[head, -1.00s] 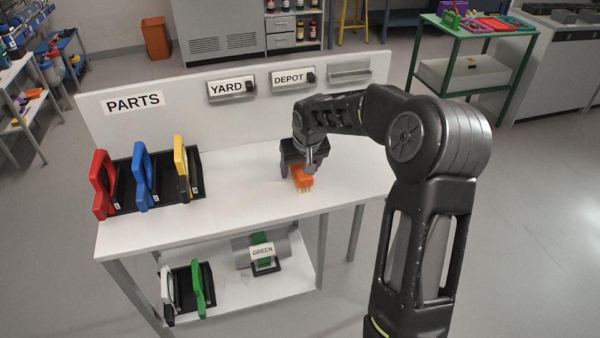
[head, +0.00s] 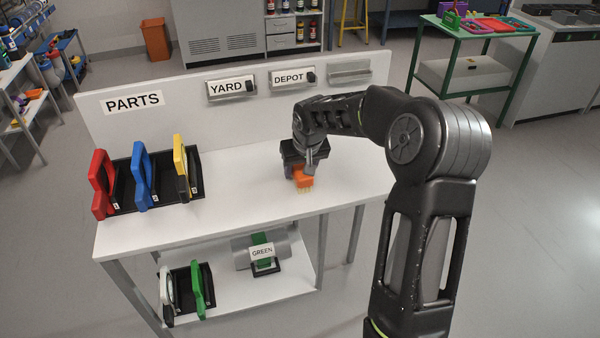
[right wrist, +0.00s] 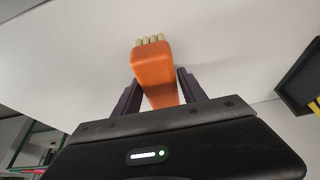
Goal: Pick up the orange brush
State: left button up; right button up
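The orange brush (head: 303,176) has pale bristles and is at the right part of the white table, below my right gripper (head: 300,172). In the right wrist view, the brush (right wrist: 154,68) is between the two dark fingers of my right gripper (right wrist: 158,88), one close along each side. The fingers appear closed on it. I cannot tell whether it still touches the tabletop. The gripper hides part of the brush in the head view. My left gripper is not in view.
A black rack (head: 126,204) with red, blue and yellow-handled items stands on the left of the white table (head: 230,190). A back panel (head: 150,127) carries the signs PARTS, YARD and DEPOT. A lower shelf (head: 225,312) holds green and white items. The table's middle is clear.

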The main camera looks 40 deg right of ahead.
aim_at(300, 165)
grip_shut()
dwell(0.3)
jog(key=shift+r+p, duration=0.45)
jog(key=shift+r, duration=0.05)
notch_tip(300, 165, up, 10)
jog(key=shift+f+b, duration=0.2)
jog(key=shift+b, duration=0.25)
